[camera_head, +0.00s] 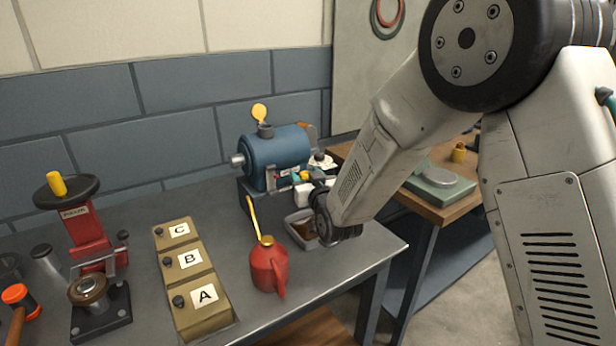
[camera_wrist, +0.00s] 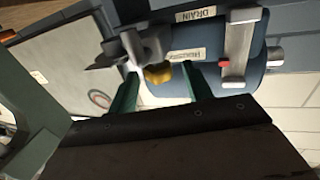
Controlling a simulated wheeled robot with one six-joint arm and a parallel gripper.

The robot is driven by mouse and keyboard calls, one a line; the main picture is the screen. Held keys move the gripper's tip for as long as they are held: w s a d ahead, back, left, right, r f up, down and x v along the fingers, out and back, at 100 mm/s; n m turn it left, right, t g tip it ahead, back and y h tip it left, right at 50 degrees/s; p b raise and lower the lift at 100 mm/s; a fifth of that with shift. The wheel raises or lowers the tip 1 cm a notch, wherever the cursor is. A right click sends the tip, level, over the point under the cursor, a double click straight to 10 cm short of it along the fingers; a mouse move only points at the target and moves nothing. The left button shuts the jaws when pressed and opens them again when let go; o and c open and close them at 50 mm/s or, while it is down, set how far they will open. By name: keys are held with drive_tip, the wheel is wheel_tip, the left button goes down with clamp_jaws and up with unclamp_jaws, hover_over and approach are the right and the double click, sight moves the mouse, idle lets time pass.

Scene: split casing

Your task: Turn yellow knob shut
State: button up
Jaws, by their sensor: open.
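The yellow knob (camera_wrist: 158,73) sits on a fitting of the blue casing (camera_wrist: 190,45), close to a label that reads DRAIN (camera_wrist: 194,15). In the head view the blue casing (camera_head: 275,152) stands at the back of the bench, and a small yellow part (camera_head: 304,176) shows by its lower right. My gripper (camera_wrist: 160,78) is open, with one green finger on each side of the yellow knob in the wrist view. I cannot tell whether either finger touches it. In the head view my gripper (camera_head: 300,182) is small and partly hidden by my wrist.
A red oil can (camera_head: 267,268), a grey tray (camera_head: 300,230), blocks A, B and C (camera_head: 207,296) and a red press (camera_head: 85,235) stand on the bench (camera_head: 140,235).

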drive_tip(key=c, duration=1)
drive_tip(key=shift+o, duration=0.2)
drive_tip(key=shift+a+r+m+t+h, duration=0.1)
drive_tip(key=shift+a+m+t+h, duration=0.1)
drive_tip(key=shift+m+h, duration=0.65)
drive_tip(key=shift+a+m+t+h, duration=0.15)
drive_tip(key=shift+m+h, duration=0.3)
drive_tip(key=shift+h, duration=0.7)
drive_tip(key=shift+m+h, duration=1)
drive_tip(key=shift+h, duration=0.6)
drive_tip(key=o, duration=1)
drive_tip(key=shift+c, duration=0.2)
drive_tip(key=shift+s+d, duration=0.1)
